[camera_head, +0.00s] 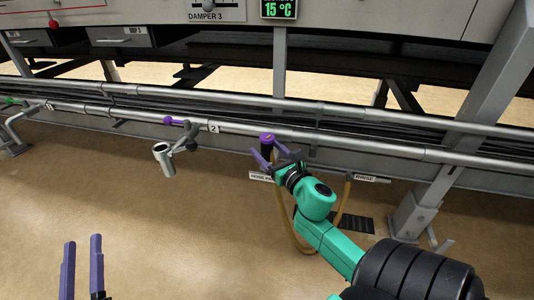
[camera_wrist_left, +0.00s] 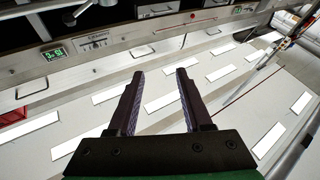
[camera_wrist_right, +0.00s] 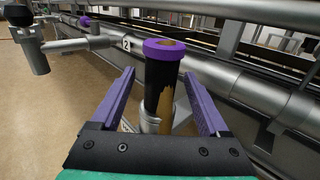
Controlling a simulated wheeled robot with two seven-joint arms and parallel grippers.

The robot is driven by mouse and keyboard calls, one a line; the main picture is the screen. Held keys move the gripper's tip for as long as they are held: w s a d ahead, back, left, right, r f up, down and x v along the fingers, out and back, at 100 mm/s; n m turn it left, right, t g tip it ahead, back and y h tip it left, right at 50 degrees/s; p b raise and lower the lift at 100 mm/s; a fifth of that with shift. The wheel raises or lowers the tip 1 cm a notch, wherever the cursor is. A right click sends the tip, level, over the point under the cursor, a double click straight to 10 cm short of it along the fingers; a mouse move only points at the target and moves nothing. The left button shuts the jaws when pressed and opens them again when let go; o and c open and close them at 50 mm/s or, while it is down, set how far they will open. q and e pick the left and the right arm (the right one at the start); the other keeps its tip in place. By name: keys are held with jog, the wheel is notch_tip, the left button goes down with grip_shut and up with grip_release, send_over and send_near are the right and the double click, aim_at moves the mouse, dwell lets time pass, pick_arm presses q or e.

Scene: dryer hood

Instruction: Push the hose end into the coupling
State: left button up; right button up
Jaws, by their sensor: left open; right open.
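The hose end (camera_head: 266,140) is a dark cuff with a purple rim, standing upright at the parking spot below the pipe. The tan hose (camera_head: 288,232) hangs below in a loop toward the rinse label. My right gripper (camera_head: 270,158) is open with its fingers on either side of the hose end, which also shows in the right wrist view (camera_wrist_right: 163,48); I see gaps beside the cuff. The coupling (camera_head: 164,160), a silver cylinder with a dark mouth, sits on a branch of the pipe marked 2. My left gripper (camera_head: 82,240) is open and empty at bottom left.
A purple valve handle (camera_head: 177,122) sits on the pipe (camera_head: 240,131) beside the coupling. A grey post (camera_head: 455,130) stands at the right, and a dark floor grate (camera_head: 354,222) lies near its foot. The floor left of the hose is clear.

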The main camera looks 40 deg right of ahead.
jog(key=w, duration=0.2)
jog(key=w+b, duration=0.1)
jog(key=shift+w+d, duration=0.25)
jog(key=shift+d, duration=0.05)
pick_arm(q)
notch_tip(320, 180, up, 11)
jog(key=a+m+t+h, duration=0.1)
jog(key=t+h, duration=0.1)
jog(key=t, duration=0.1)
jog(key=shift+s+a+r+t, duration=0.15)
jog(key=shift+s+a+t, duration=0.1)
jog(key=shift+s+t, duration=0.1)
pick_arm(e)
grip_shut()
